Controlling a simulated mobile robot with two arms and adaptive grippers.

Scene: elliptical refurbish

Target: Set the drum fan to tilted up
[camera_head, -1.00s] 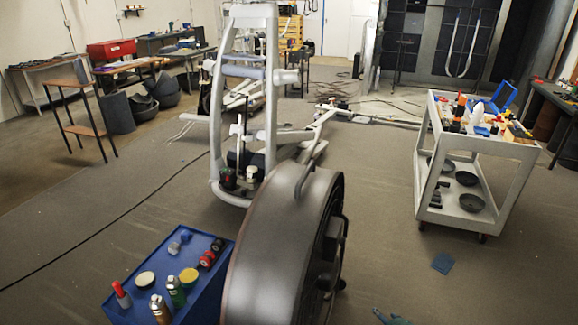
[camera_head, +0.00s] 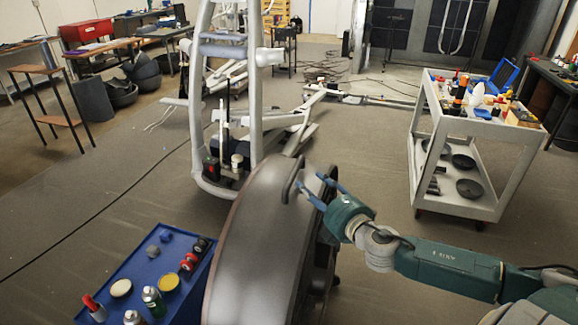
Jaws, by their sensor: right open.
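The drum fan (camera_head: 255,245) is a large grey cylinder in the lower middle of the head view. Its round shell faces left, and its darker open side is turned right and partly hidden. A bent tube handle (camera_head: 291,178) rises from its top edge. My right gripper (camera_head: 314,184) comes in from the right. Its two blue fingers are spread apart at the top of the fan, close to the handle. Whether a finger touches the handle I cannot tell. My left gripper does not show.
A blue cart (camera_head: 120,268) with cans and bottles stands left of the fan. A grey elliptical frame (camera_head: 255,110) stands just behind it. A grey trolley (camera_head: 502,178) with bottles and dark pans stands at the right.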

